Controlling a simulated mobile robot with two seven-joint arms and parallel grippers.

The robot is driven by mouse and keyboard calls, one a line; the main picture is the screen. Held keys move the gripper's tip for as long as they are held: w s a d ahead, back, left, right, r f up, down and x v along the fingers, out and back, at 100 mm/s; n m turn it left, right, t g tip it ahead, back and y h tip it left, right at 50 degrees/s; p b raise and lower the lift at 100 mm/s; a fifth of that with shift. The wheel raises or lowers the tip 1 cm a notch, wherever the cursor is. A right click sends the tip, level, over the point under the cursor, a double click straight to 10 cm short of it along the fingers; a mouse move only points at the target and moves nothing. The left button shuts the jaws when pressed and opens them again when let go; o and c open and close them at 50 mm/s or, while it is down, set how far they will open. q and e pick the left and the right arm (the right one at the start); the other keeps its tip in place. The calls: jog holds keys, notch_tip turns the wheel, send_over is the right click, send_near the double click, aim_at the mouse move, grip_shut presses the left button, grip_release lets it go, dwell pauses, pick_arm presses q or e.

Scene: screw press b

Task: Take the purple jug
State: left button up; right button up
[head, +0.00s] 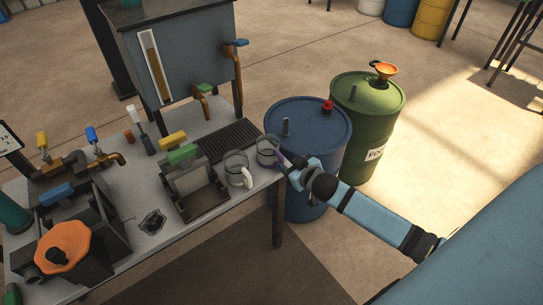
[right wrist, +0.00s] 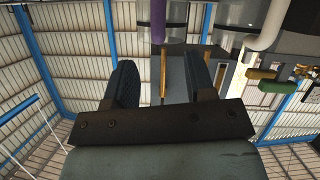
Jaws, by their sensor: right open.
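The purple jug (head: 267,148) is a clear glass jug with a purple handle, upright at the right end of the workbench. My right gripper (head: 287,168) is right beside its handle, at the bench edge. In the right wrist view my gripper's two fingers (right wrist: 160,65) are apart with nothing held between them. The purple handle (right wrist: 158,20) shows just beyond the fingertips, in line with the gap. I cannot tell whether a finger touches it. A similar jug with a white handle (head: 236,167) stands close by on the left. My left gripper is not in view.
The bench (head: 235,205) holds a vice-like press, valves, an orange funnel (head: 63,246) and a dark drip grate (head: 228,140). A grey tank (head: 185,60) with taps stands behind. A blue drum (head: 307,125) and a green drum (head: 368,110) stand close by the bench's right end.

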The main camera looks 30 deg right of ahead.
aim_at(281, 157)
jog(key=x, duration=0.5)
jog(key=shift+w, duration=0.45)
grip_shut()
